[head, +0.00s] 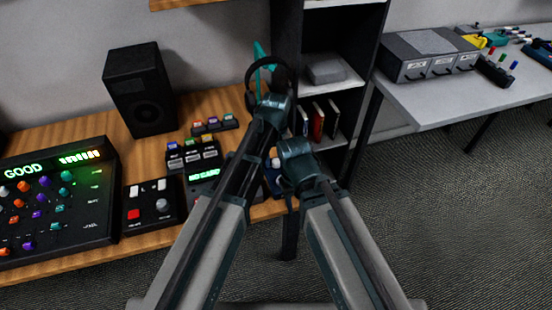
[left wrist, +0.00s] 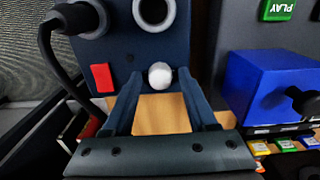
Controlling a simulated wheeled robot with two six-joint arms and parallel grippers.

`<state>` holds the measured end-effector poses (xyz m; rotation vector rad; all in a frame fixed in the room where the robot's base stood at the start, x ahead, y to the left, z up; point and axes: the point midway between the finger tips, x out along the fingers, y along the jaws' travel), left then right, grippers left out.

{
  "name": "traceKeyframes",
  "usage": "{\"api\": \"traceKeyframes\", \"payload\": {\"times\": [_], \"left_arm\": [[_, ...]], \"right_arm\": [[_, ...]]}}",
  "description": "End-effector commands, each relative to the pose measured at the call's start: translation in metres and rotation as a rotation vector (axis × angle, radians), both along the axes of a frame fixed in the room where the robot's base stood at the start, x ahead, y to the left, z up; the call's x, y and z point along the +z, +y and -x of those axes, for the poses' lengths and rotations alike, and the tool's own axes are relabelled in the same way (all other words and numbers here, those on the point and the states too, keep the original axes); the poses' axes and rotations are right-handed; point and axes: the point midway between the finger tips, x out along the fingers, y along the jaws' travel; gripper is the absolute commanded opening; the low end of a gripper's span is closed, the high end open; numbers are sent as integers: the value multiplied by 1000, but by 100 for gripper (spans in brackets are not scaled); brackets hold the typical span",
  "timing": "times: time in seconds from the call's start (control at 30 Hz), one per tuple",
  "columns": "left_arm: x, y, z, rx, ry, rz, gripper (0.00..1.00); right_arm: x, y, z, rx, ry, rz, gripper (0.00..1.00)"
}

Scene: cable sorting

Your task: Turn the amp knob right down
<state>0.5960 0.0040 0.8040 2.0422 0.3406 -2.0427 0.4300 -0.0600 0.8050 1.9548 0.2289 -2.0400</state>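The amp is a dark blue box (left wrist: 117,55) in the left wrist view, with a white round knob (left wrist: 160,75), a red button (left wrist: 103,78) and two ringed sockets. A black cable is plugged into one socket. In the head view only a sliver of a dark blue box (head: 271,181) shows behind my arms. My left gripper (left wrist: 160,84) is open, with one finger on each side of the knob and gaps between them. I cannot tell how far the knob is turned.
A blue box (left wrist: 262,85) stands close to the right finger in the left wrist view. In the head view a mixer (head: 95,205), a small control box (head: 150,205) and a speaker (head: 140,90) are on the wooden desk. A shelf (head: 325,70) stands behind my arms.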

Motion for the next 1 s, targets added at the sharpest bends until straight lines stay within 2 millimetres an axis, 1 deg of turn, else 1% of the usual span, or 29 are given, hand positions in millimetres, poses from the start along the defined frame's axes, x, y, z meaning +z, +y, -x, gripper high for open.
{"api": "traceKeyframes", "payload": {"times": [0.37, 0.53, 0.67, 0.77, 1.0], "left_arm": [[1, 0, 0, -1, 0, 0, 66], [9, 0, 0, -1, 0, 0, 66], [21, 0, 0, -1, 0, 0, 66], [34, 0, 0, -1, 0, 0, 66], [71, 0, 0, -1, 0, 0, 66]], "right_arm": [[1, 0, 0, 0, 0, 0, 50], [9, 0, 0, 0, 0, 0, 50], [21, 0, 0, 0, 0, 0, 50], [34, 0, 0, 0, 0, 0, 50], [71, 0, 0, 0, 0, 0, 50]]}}
